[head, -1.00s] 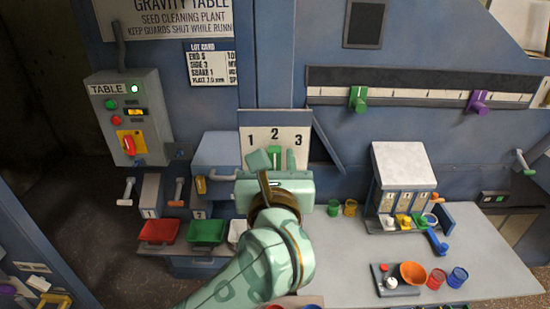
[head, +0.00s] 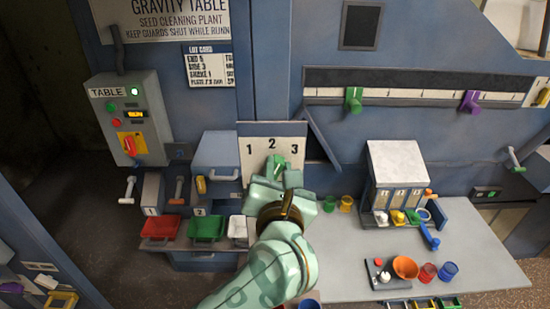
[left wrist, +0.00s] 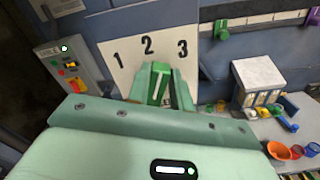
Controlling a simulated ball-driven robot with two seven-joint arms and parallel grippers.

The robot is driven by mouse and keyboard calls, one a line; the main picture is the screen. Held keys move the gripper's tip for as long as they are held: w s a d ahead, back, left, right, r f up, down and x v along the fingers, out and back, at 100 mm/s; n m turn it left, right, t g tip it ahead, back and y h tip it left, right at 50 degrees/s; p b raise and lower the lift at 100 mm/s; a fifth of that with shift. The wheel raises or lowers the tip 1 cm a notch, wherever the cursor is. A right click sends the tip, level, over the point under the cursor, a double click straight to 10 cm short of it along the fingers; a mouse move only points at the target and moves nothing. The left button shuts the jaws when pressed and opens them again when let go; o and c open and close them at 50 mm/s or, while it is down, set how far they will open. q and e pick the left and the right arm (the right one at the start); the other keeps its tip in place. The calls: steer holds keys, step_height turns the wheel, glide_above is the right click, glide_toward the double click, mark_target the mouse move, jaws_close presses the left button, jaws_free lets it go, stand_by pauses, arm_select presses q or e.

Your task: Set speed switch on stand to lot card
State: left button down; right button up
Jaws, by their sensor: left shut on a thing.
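The speed switch is a green knob (head: 277,163) on a white plate (head: 250,157) marked 1, 2 and 3. My left gripper (head: 276,168) is shut on the knob from the front. In the left wrist view the green knob (left wrist: 158,84) sits between the two pale green fingers, below the figure 2. Its light mark points roughly up, but the fingers partly hide it and I cannot tell its exact setting. The lot card (head: 208,65) hangs on the blue machine at upper left. Its small print is mostly unclear. My right gripper is not in view.
A grey switch box (head: 125,118) labelled TABLE is at left. Red (head: 160,227) and green (head: 207,228) trays stand left of my arm. A grey dispenser (head: 397,165) and small cups stand on the table (head: 480,245) at right. A slide scale with green and purple handles runs above.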

arm_select(q)
steer(key=m+p, duration=0.3)
steer(key=shift+d+f, duration=0.1)
steer(key=shift+d, duration=0.2)
steer(key=shift+d+f+m+p, duration=0.1)
steer(key=shift+f+m+p, duration=0.15)
steer(key=shift+m+p, duration=0.5)
steer(key=c, duration=1.2)
jaws_free()
steer(key=shift+w, duration=0.1)
steer(key=shift+c, duration=0.2)
